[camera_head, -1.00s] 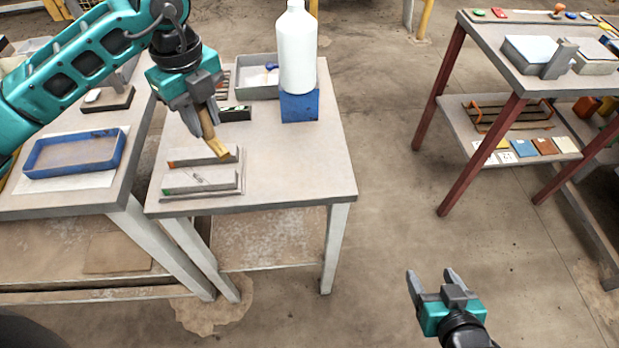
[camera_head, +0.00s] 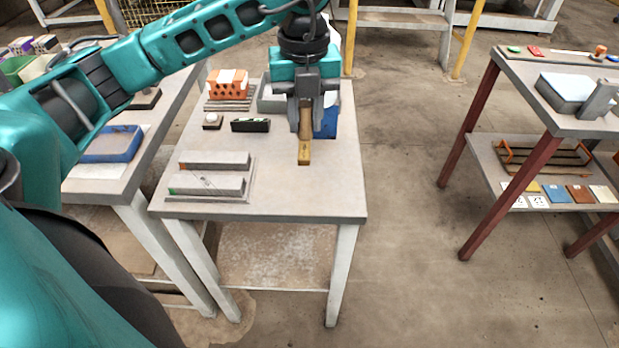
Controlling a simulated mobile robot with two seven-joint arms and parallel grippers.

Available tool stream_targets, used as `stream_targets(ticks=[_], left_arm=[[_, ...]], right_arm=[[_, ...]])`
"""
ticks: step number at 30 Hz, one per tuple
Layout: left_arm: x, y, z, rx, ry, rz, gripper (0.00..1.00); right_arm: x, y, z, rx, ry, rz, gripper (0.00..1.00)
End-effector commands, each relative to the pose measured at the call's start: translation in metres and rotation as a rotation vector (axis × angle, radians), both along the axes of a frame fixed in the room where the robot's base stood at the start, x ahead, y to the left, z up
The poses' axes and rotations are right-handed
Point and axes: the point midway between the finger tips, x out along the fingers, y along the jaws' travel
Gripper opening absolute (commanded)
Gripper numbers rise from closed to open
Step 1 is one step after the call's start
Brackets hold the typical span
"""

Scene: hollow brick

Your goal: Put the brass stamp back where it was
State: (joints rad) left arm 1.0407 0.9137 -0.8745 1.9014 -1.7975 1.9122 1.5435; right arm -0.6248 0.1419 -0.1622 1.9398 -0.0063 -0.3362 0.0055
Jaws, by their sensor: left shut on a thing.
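The brass stamp (camera_head: 304,153) has a brown handle and a yellow brass end pointing down. My left gripper (camera_head: 306,112) is shut on its handle and holds it upright over the right part of the middle table (camera_head: 290,190). I cannot tell whether the brass end touches the table top. Behind the gripper are a blue block (camera_head: 327,122) and a white bottle, both mostly hidden by my arm. My right gripper is out of the picture.
A grey slotted fixture (camera_head: 210,176) lies at the table's front left. An orange hollow brick (camera_head: 228,84), a dark block (camera_head: 250,125), a small knob (camera_head: 212,121) and a grey tray (camera_head: 270,100) stand behind. The table's front right is clear. A red-legged table (camera_head: 510,100) stands at right.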

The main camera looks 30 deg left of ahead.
Motion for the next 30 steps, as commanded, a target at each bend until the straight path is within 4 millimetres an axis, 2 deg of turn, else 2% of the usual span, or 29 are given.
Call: stream_targets(ticks=[1,3,9,17,24,30], left_arm=[[-0.001,0.0,-0.016,0.0,0.004,0.0,0.04],[-0.001,0.0,-0.035,0.0,0.005,0.0,0.04],[0.0,0.0,-0.077,-0.001,-0.001,0.0,0.04],[0.0,0.0,-0.098,-0.001,-0.001,0.0,0.04],[0.0,0.0,-0.132,-0.001,0.001,0.001,0.04],[0.001,0.0,-0.134,-0.001,-0.003,0.0,0.04]], right_arm=[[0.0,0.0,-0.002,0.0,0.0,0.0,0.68],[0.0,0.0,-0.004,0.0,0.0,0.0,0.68],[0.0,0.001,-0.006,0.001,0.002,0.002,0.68],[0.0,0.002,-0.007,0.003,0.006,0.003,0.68],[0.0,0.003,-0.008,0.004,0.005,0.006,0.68],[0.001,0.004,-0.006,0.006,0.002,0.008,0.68]])
